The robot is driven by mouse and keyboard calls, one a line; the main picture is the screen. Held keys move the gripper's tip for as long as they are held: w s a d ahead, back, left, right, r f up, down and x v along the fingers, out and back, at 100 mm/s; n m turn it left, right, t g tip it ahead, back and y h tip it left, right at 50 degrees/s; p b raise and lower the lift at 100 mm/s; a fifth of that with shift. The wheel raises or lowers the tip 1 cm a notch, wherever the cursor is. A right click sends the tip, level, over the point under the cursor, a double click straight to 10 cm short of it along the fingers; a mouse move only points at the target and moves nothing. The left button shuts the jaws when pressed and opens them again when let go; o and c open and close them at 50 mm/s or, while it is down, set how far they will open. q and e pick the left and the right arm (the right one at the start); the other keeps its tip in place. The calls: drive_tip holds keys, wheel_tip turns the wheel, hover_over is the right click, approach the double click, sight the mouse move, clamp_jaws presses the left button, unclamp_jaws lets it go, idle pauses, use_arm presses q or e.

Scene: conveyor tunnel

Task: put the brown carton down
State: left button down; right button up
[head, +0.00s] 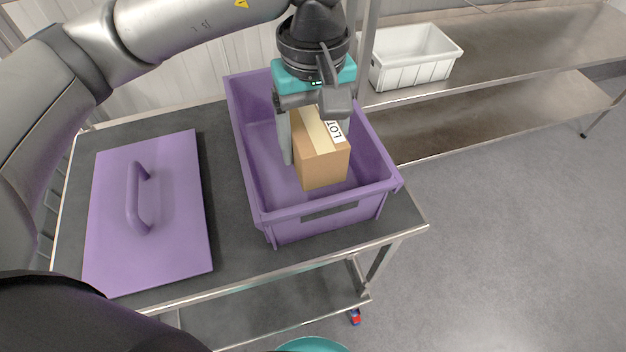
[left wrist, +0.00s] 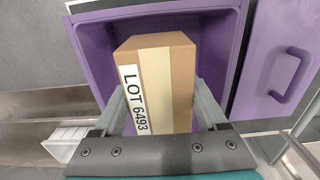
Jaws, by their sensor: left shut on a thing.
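The brown carton (head: 322,163) has a pale tape strip and a white LOT label. In the left wrist view the carton (left wrist: 180,85) sits between the two fingers and its label reads LOT 6493. My left gripper (head: 305,140) points down and is shut on the carton. The carton is inside the purple crate (head: 322,222), within its walls. Whether its underside touches the crate floor cannot be told. The crate stands on the dark-topped cart and also shows in the left wrist view (left wrist: 228,60). My right gripper is not in view.
A purple lid (head: 178,215) with a handle lies flat on the cart top (head: 235,255), left of the crate. A white bin (head: 415,57) stands on a metal shelf (head: 500,50) at the back right. The grey floor at the right is clear.

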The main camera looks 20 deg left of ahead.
use_arm(q)
hover_over(313, 197)
wheel_tip(313, 197, down, 6)
drive_tip(key=shift+f+b, duration=0.15)
drive_tip(key=shift+b, duration=0.15)
drive_tip(key=shift+w+f, duration=0.1)
drive_tip(key=shift+f, duration=1.9)
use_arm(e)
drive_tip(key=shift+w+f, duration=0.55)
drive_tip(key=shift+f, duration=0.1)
use_arm(q)
drive_tip(key=shift+b, duration=0.3)
drive_tip(key=shift+f, duration=0.1)
unclamp_jaws()
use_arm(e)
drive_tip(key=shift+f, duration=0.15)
use_arm(q)
drive_tip(key=shift+r, duration=0.4)
wheel_tip(313, 197, up, 12)
drive_tip(key=shift+f+p, duration=0.25)
drive_tip(key=shift+p, duration=0.6)
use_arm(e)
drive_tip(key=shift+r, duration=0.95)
